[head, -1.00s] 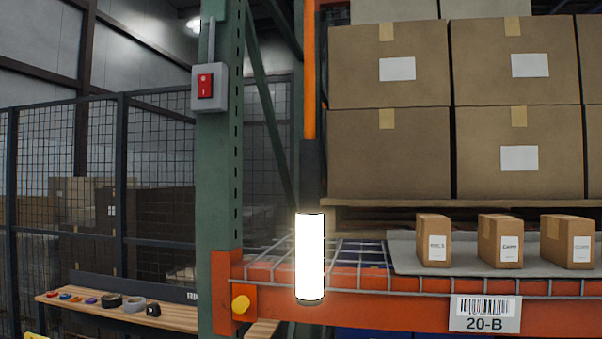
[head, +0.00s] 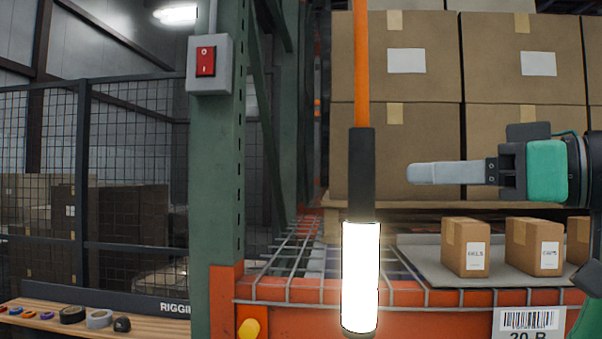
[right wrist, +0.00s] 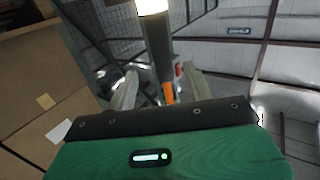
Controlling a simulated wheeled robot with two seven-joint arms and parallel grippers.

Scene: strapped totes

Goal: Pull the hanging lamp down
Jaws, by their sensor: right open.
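The hanging lamp is a glowing white tube (head: 360,275) under a black grip (head: 361,175), hung upright on an orange cord (head: 361,60) in the head view. My right gripper (head: 412,173) comes in from the right at the height of the black grip. Its fingers point left, with a gap between their tips and the grip. In the right wrist view the two fingers (right wrist: 161,88) stand apart with nothing held. The black grip (right wrist: 157,45) lies in line with the gap between them, and the lit tube shows at the top edge. My left gripper is not in view.
Behind the lamp is a rack with an orange beam (head: 300,318), wire decking and small cartons (head: 465,247). Large boxes (head: 405,60) are stacked above. A green post (head: 215,180) with a red switch (head: 206,62) stands left. A wooden bench (head: 90,325) is lower left.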

